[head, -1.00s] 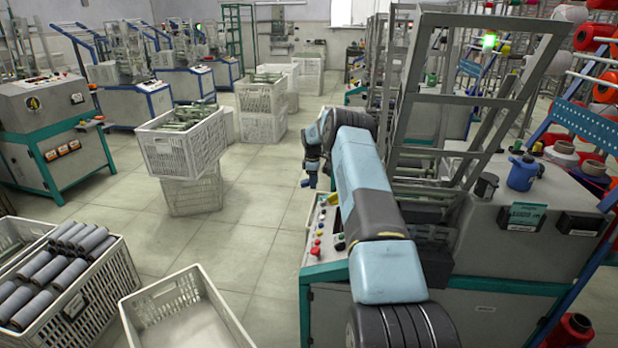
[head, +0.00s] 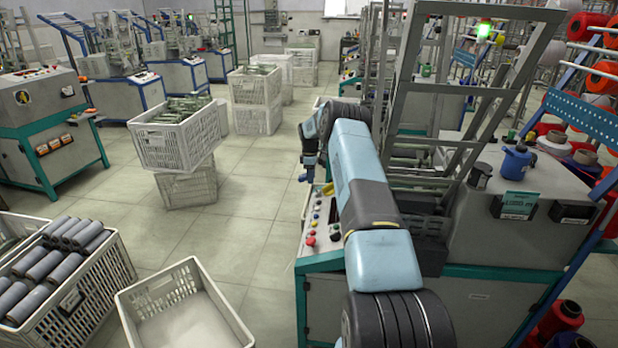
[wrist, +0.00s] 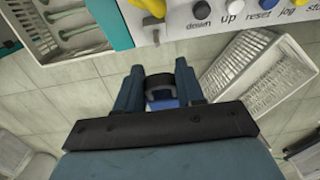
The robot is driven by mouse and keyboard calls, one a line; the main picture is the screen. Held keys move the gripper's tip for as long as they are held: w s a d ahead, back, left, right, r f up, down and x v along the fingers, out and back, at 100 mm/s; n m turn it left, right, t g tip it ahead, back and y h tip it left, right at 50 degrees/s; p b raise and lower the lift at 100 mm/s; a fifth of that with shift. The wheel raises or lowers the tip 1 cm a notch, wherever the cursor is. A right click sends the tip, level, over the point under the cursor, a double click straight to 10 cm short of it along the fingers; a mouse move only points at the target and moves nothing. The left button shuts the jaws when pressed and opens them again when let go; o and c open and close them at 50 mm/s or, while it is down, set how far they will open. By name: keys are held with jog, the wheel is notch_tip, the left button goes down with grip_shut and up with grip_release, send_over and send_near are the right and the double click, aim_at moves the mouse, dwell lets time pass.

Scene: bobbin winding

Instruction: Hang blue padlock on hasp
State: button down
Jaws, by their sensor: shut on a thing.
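My gripper (wrist: 160,88) is shut on the blue padlock (wrist: 162,103), which shows between the fingers in the wrist view with a dark curved part at its top. The fingers hide much of it. In the head view my gripper (head: 307,172) hangs at the left side of the near machine, and the padlock cannot be told apart there. In the wrist view the padlock is apart from the machine's control panel (wrist: 195,30). I cannot clearly make out the hasp; a yellow part with a pale metal piece (wrist: 150,20) is at the panel's left.
The panel has a row of labelled buttons, including a white one (wrist: 235,6). A white crate (wrist: 262,70) lies below it in the wrist view. In the head view an empty crate (head: 150,285) and a crate of grey bobbins (head: 105,285) stand at lower left. Open floor (head: 250,195) lies left of the machine.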

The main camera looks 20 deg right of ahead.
aim_at(318, 192)
jog(key=shift+s+d+f, duration=0.3)
jog(key=shift+d+f, duration=0.2)
jog(key=shift+f, duration=0.7)
jog(key=shift+s+d+f, duration=0.35)
jog(key=shift+d+f, duration=0.1)
jog(key=shift+f, duration=0.8)
jog(key=shift+s+d+f, duration=0.3)
jog(key=shift+d+f, duration=0.2)
jog(key=shift+f, duration=0.7)
jog(key=shift+s+d+f, duration=0.15)
jog(key=shift+s+f, duration=0.25)
jog(key=shift+f, duration=0.15)
dwell(1.1)
jog(key=shift+w+a+f, duration=0.1)
jog(key=shift+w+a, duration=0.15)
jog(key=shift+a, duration=0.3)
dwell(0.5)
jog(key=c, duration=0.6)
grip_release()
jog(key=shift+w+d+r, duration=0.1)
jog(key=shift+r, duration=0.5)
jog(key=r, duration=0.9)
jog(key=w+r, duration=0.1)
jog(key=r, duration=0.3)
jog(key=shift+a+r, duration=0.25)
